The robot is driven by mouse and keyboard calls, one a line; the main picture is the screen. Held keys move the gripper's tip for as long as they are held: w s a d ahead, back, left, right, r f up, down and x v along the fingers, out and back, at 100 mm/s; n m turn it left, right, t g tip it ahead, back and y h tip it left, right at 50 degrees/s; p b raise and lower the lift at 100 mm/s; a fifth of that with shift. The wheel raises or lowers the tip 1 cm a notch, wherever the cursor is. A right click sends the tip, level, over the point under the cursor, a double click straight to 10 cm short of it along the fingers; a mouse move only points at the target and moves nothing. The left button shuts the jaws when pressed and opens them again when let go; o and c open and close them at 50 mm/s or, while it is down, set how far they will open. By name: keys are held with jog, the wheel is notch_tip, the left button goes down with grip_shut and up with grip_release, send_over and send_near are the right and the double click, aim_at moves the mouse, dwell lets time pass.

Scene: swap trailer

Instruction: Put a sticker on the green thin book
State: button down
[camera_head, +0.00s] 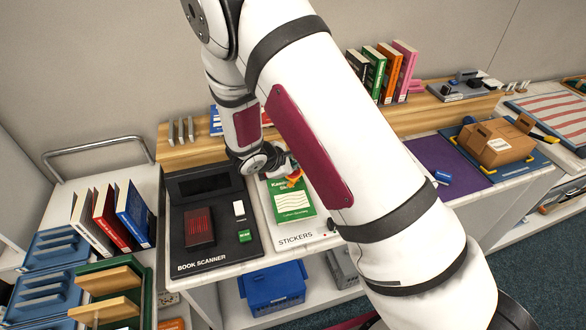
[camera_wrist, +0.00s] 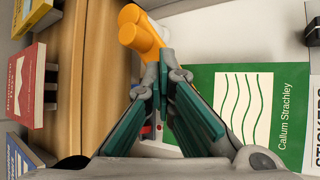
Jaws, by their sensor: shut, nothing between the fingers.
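The green thin book (camera_head: 290,207) lies flat on the white panel marked STICKERS (camera_head: 296,238). In the wrist view the book (camera_wrist: 238,82) shows a white wavy-lined cover area and the name Callum Strachley. My gripper (camera_head: 289,175) is over the book's far end, its fingertips (camera_wrist: 170,76) together and empty. An orange-and-white object (camera_wrist: 142,32) lies just beyond the fingertips, and its orange part also shows beside my gripper in the head view. I cannot tell whether it touches the fingers. No separate sticker is clearly visible; my arm hides part of the panel.
A black book scanner (camera_head: 215,254) is left of the panel. A wooden shelf (camera_head: 180,150) runs behind, with upright books (camera_head: 375,72) at its right. Blue and red books (camera_head: 132,212) stand at the left. A purple mat (camera_head: 437,165) and an open cardboard box (camera_head: 497,145) are at the right.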

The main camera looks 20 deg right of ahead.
jog(key=shift+r, duration=0.15)
jog(key=shift+r+p, duration=0.35)
jog(key=shift+r, duration=0.65)
jog(key=shift+r+p, duration=0.65)
jog(key=shift+r, duration=1.85)
